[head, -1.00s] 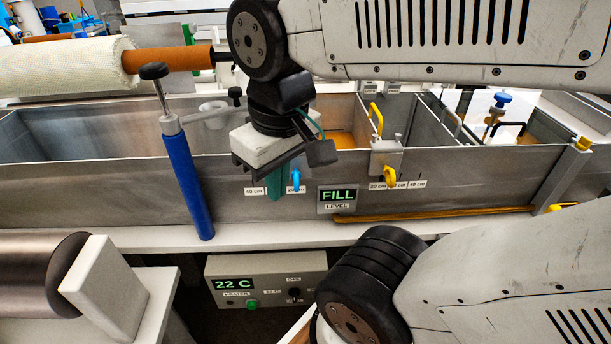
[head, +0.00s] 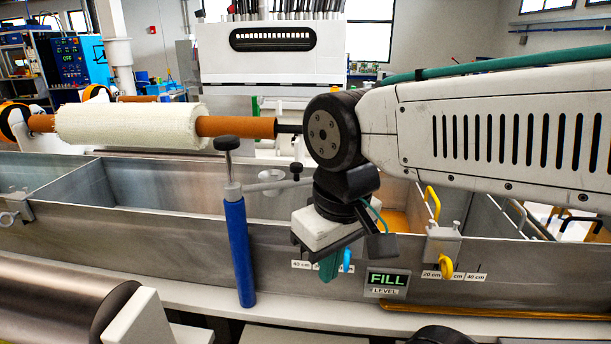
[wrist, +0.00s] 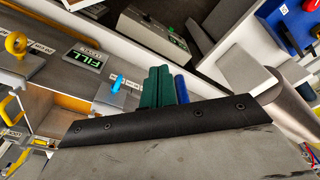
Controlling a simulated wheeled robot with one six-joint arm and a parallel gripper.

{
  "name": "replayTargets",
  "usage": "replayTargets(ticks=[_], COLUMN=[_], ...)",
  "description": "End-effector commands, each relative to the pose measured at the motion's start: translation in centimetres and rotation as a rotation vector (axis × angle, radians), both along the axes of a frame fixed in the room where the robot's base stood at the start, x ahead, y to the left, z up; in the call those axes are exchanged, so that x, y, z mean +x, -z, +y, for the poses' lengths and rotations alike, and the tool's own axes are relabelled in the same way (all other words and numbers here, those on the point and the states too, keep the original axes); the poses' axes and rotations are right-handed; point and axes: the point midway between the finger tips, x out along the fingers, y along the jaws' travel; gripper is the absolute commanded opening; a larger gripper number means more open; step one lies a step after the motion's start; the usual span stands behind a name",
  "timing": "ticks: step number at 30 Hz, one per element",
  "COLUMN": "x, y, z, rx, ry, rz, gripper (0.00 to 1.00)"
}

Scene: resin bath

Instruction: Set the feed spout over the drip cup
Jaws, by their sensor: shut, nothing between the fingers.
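A grey swivel arm (head: 268,187) on the tank's front rim, which looks like the feed spout, extends right from a post with a blue sleeve (head: 240,250) and a dark top knob. A small pale cup (head: 271,175), perhaps the drip cup, shows just behind this arm; I cannot tell whether the spout's tip is over it. My gripper (head: 328,266) hangs in front of the tank's front wall, right of the blue sleeve and apart from it. Its teal fingers are together and empty. In the wrist view the fingers (wrist: 158,86) partly hide the blue sleeve (wrist: 181,88).
A blue clip (head: 347,260) sits close beside my fingers. A FILL display (head: 387,283) and a yellow hook (head: 445,266) are on the tank wall farther right. A white fabric roll (head: 130,125) lies behind the tank. A metal roller (head: 60,300) stands front left.

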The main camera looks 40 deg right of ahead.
Motion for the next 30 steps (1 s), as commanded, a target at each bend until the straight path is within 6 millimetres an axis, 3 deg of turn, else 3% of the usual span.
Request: replayTargets(ticks=[14,18,19,20,23,30], x=[0.0,0.1,0.2,0.5,2.6,11.0], y=[0.0,0.3,0.5,0.5,-0.5,-5.9], z=[0.0,-0.3,-0.4,-0.5,-1.2,-4.5], rx=[0.000,0.001,0.000,0.001,0.002,0.001], ry=[0.000,0.013,0.019,0.026,0.059,0.012], rz=[0.000,0.015,0.026,0.035,0.058,0.104], gripper=[0.00,0.39,0.47,0.47,0.47,0.47])
